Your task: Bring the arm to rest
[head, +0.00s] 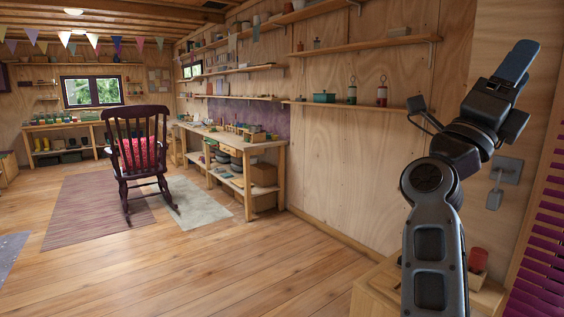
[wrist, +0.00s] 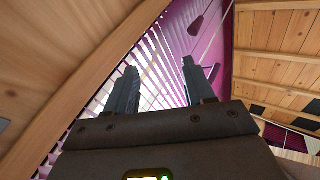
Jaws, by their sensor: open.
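My gripper (head: 518,62) is raised high at the right of the head view, at the end of my bent arm, with its fingers pointing up and to the right. In the wrist view my gripper (wrist: 158,88) shows two dark fingers spread apart. It is open, and nothing is between the fingers. The fingers point up toward a window blind and the ceiling.
A plywood wall with shelves (head: 360,45) stands behind my arm. A low wooden cabinet (head: 375,297) is below it, and a purple blind (head: 540,250) is at the right. A workbench (head: 265,146) and a rocking chair (head: 135,135) stand farther back. The floor at centre is clear.

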